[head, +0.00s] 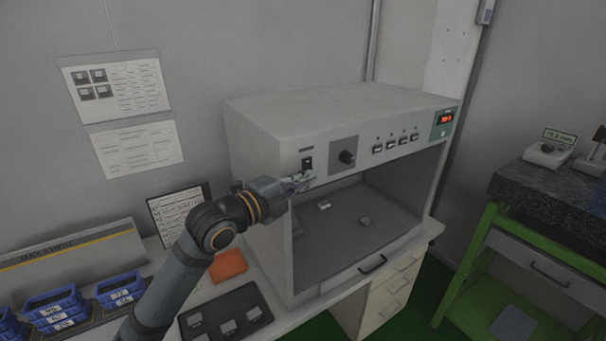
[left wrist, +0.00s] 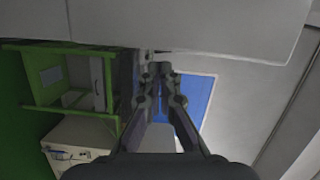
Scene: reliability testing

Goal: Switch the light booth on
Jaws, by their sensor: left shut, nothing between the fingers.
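The light booth (head: 262,125) is a pale box on a white bench, with a dark, unlit-looking interior. Its front panel has a small black rocker switch (head: 307,162) at the left, a black knob (head: 347,157) on a grey plate, and a row of buttons (head: 396,141). My left gripper (head: 304,181) is shut and empty, just below the rocker switch at the panel's lower edge; I cannot tell whether it touches. Its fingers (left wrist: 158,75) also show in the left wrist view, where the switch is not seen. My right gripper is not in view.
A red-lit display (head: 445,118) is at the panel's right end. Small pieces lie inside the booth. A black tray (head: 262,331) with samples, an orange pad (head: 227,265) and blue bins (head: 121,288) lie around my left arm. A green-framed table (head: 468,262) stands at right.

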